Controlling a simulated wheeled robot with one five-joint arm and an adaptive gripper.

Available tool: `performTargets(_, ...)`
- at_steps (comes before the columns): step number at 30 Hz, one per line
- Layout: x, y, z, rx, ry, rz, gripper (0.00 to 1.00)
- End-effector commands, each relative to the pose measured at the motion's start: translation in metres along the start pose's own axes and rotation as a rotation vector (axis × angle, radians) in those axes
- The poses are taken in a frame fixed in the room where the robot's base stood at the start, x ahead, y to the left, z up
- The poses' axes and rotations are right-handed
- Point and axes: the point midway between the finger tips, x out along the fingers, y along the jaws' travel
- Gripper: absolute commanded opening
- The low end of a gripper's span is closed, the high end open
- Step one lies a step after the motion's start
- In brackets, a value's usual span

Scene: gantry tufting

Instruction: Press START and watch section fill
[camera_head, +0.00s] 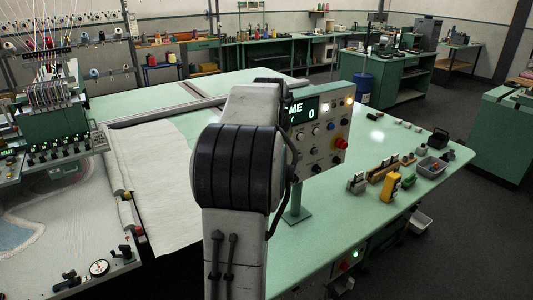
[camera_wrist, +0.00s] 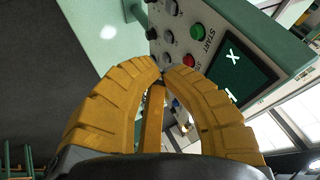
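The control panel (camera_head: 325,125) stands on a green post on the table, its left part hidden by my arm. Its dark display (camera_head: 303,110) shows cut-off letters "ME" and a 0. In the wrist view the green button (camera_wrist: 197,32) sits beside the printed word START, with a red button (camera_wrist: 188,60) near it. My gripper (camera_wrist: 162,70) has its yellow fingertips together, with nothing seen between them. The tips appear just in front of the panel near the red button; contact cannot be told. My arm hides the gripper in the head view.
White cloth (camera_head: 150,175) lies left of my arm. A gantry rail (camera_head: 165,115) crosses behind. Open floor lies at the right.

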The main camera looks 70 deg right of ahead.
Motion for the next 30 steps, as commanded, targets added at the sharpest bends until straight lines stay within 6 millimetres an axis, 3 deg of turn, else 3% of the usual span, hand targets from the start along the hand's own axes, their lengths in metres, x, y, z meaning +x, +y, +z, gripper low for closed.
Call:
performTargets(9, 0.000, -0.001, -0.001, 0.105, 0.005, -0.004, 0.00)
performTargets(23, 0.002, 0.000, -0.001, 0.115, 0.004, -0.003, 0.00)
performTargets(30, 0.021, 0.004, -0.002, 0.120, 0.005, 0.002, 0.00)
